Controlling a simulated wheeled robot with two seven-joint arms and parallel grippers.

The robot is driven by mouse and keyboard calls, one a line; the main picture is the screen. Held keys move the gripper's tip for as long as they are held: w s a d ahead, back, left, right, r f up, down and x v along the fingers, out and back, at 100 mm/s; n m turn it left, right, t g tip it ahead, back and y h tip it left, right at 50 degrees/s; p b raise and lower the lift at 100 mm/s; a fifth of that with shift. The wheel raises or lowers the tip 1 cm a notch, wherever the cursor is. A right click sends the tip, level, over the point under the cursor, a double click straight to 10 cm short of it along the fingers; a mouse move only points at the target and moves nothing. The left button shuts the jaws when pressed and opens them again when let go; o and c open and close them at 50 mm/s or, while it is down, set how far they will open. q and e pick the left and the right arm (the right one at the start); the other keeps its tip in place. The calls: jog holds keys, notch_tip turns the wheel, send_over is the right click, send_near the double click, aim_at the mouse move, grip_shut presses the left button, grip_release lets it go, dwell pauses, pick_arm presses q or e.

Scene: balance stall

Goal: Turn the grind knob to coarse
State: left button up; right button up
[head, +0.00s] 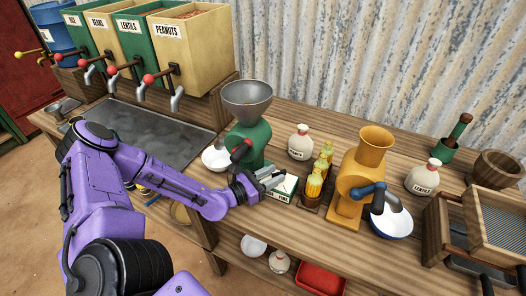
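A green grinder (255,148) with a grey metal hopper (247,95) stands on the wooden counter. A red-tipped dark lever (240,150) is on its front. A yellow-orange grinder (350,180) with a blue crank (370,190) stands further right. I cannot make out a marked grind knob on either grinder; one may be hidden behind my arm. My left gripper (272,178) is just right of the green grinder's base, above a white and green labelled box (284,190). Its two grey fingers look apart, with nothing visible between them. My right gripper is not in view.
White bowls sit by the green grinder (215,158) and the yellow grinder (392,222). Yellow bottles (316,180) and a white jar (300,143) stand between the grinders. Labelled dispensers (190,45) with red-knobbed taps line the back left. A wooden sieve box (495,230) is at right.

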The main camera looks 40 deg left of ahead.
pick_arm(q)
jog(key=p+v, duration=0.1)
jog(key=v, duration=0.1)
jog(key=p+v, duration=0.2)
jog(key=v, duration=0.1)
jog(key=p+v, duration=0.1)
jog(key=v, duration=0.2)
jog(key=shift+r+p, duration=0.3)
jog(key=shift+s+a+f, duration=0.15)
jog(key=shift+s+f, duration=0.05)
jog(key=shift+s, duration=0.25)
